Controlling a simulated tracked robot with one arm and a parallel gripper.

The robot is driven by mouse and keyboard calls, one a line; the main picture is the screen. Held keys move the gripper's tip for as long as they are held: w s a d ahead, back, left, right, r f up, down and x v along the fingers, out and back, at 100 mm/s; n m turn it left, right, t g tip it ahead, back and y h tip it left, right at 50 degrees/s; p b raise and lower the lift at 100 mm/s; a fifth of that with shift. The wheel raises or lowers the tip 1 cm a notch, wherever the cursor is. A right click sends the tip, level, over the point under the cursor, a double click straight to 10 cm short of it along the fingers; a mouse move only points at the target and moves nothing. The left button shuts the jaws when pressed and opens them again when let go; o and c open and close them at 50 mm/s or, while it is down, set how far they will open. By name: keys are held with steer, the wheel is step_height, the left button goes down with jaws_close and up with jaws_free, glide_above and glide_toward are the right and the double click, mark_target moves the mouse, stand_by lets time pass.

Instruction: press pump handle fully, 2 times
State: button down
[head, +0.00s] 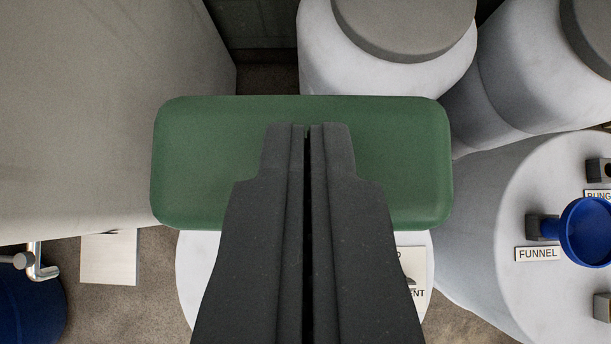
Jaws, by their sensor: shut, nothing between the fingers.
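A wide green rounded block (200,160), which looks like the pump handle, lies across the middle of the head view. My gripper (308,128) is shut and empty, with its dark fingers in front of the middle of the green block. I cannot tell whether the fingertips touch the block. Below the block a white round top (205,265) shows, mostly hidden behind my fingers. Any stem under the block is hidden.
A large grey body (100,110) stands close at left. White drums (400,75) stand behind and at right. A blue funnel (588,230) sits by a FUNNEL label (538,254). A blue drum (28,305) with a metal spout (38,262) is at lower left, near a pale board (108,258).

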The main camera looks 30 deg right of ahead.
step_height(320, 180, down, 7)
steer(key=b, duration=0.3)
steer(key=shift+f, duration=0.1)
steer(key=shift+s+f, duration=0.15)
steer(key=shift+f, duration=0.3)
steer(key=shift+r, duration=0.5)
step_height(320, 180, up, 4)
steer(key=shift+a+r+p, duration=0.1)
steer(key=shift+p, duration=0.45)
steer(key=b+v, duration=0.1)
steer(key=v, duration=0.8)
steer(key=shift+s+b, duration=0.2)
steer(key=shift+b, duration=0.15)
steer(key=shift+r, duration=0.15)
